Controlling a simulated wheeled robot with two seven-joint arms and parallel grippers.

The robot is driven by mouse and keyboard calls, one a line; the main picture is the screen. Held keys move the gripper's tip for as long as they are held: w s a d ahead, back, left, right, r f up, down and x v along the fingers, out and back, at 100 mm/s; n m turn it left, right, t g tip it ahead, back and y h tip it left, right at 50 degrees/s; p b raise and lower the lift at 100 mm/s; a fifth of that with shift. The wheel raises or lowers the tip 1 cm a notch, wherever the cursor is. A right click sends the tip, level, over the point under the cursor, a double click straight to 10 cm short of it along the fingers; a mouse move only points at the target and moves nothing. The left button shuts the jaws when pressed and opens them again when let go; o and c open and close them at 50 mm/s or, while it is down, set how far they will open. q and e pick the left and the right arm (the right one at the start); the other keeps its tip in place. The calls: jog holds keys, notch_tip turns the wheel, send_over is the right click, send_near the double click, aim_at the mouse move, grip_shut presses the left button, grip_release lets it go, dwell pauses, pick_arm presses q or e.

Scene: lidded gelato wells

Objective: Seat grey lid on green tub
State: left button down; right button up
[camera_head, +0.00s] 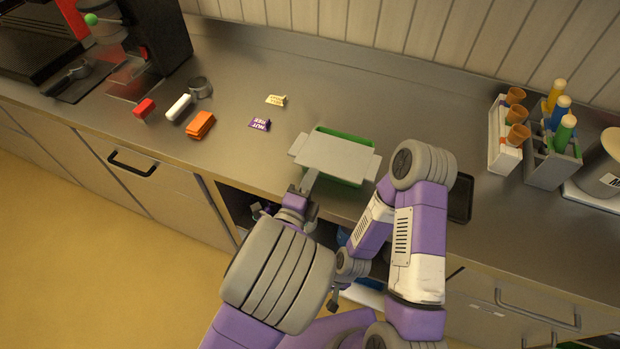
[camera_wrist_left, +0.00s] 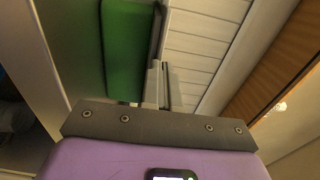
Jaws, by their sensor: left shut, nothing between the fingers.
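The grey lid (camera_head: 336,155), a flat plate with a tab at each end, lies over the green tub (camera_head: 346,134) on the counter in the head view. Green shows behind the lid and along its front right, so the lid does not line up with the tub all round. I cannot tell whether it is seated. My left gripper (camera_head: 311,179) is shut and empty at the lid's front left edge; whether it touches is unclear. In the left wrist view, its fingers (camera_wrist_left: 161,88) are together beside a green surface (camera_wrist_left: 127,50). My right gripper (camera_head: 335,299) hangs low below the counter edge, partly hidden.
Several small blocks, including an orange one (camera_head: 201,124), and two labels lie left of the tub. A dark tray (camera_head: 460,198) lies to the right, behind my right arm. A cone holder (camera_head: 505,150) and a bottle caddy (camera_head: 550,165) stand farther right.

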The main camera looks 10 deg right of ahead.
aim_at(335, 157)
pick_arm(q)
jog(key=shift+b+x, duration=0.3)
jog(key=shift+x, duration=1.6)
